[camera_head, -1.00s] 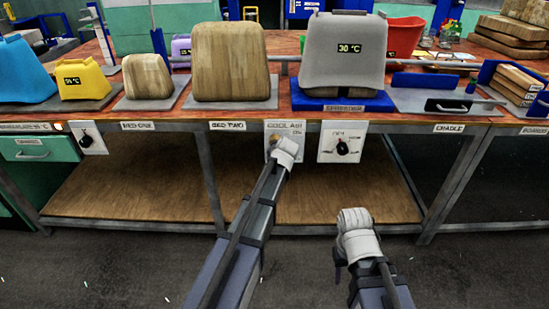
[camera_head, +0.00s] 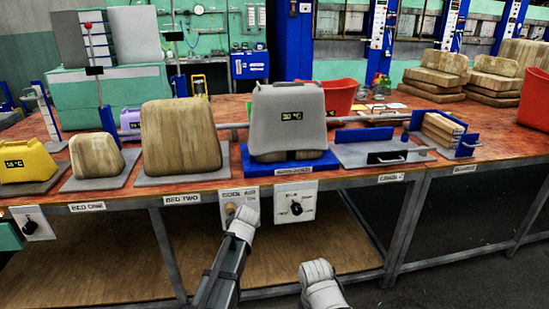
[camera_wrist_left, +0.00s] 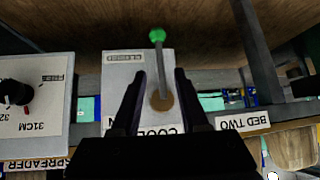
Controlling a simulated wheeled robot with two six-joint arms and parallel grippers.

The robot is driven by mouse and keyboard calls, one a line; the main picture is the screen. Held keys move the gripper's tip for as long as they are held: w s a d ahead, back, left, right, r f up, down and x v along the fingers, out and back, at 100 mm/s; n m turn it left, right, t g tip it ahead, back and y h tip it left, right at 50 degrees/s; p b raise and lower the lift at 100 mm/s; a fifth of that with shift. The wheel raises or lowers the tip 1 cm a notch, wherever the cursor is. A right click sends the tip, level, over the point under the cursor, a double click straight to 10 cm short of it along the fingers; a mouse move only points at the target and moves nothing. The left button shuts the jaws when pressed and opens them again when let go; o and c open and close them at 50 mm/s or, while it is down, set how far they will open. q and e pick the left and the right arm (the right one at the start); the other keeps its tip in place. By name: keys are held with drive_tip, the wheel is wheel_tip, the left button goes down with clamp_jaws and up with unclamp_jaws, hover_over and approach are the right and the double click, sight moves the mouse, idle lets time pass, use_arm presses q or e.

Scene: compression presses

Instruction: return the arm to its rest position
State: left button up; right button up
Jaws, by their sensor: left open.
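My left gripper (camera_head: 243,212) is in front of the COOL AIR panel (camera_head: 226,196) on the table's front edge. In the left wrist view, which shows the scene upside down, the left gripper (camera_wrist_left: 158,78) is open. Its fingers stand on either side of a lever with a green tip (camera_wrist_left: 157,35) and a brass pivot (camera_wrist_left: 161,101). I cannot tell whether the fingers touch the lever. My right gripper (camera_head: 316,270) is low in front of the table, apart from everything; its fingers are too unclear to tell open from shut.
A dial panel (camera_head: 296,203) is just right of the COOL AIR panel. On the table (camera_head: 375,172) stand a grey cover reading 30 °C (camera_head: 288,115), wooden blocks (camera_head: 180,135), a yellow case (camera_head: 25,163) and a blue-sided cradle (camera_head: 365,137). A lower shelf (camera_head: 110,265) lies underneath. Floor is clear at right.

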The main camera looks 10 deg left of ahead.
use_arm(q)
drive_tip(key=s+d+r+m+g+h+p, duration=0.1)
drive_tip(key=s+d+r+p, duration=0.4)
drive_tip(key=s, duration=0.5)
drive_tip(key=s+d+r+m+g+h+p, duration=0.1)
drive_tip(key=s+d+r+m+g+p, duration=0.3)
drive_tip(key=s+p, duration=0.6)
drive_tip(key=s+d+r+m+g+h+p, duration=0.1)
drive_tip(key=s+d+r+m+g+p, duration=0.2)
drive_tip(key=s+d+r+p, duration=0.4)
drive_tip(key=s+r+m, duration=0.1)
drive_tip(key=s, duration=0.2)
drive_tip(key=shift+s, duration=0.15)
drive_tip(key=shift+r, duration=0.1)
idle(0.9)
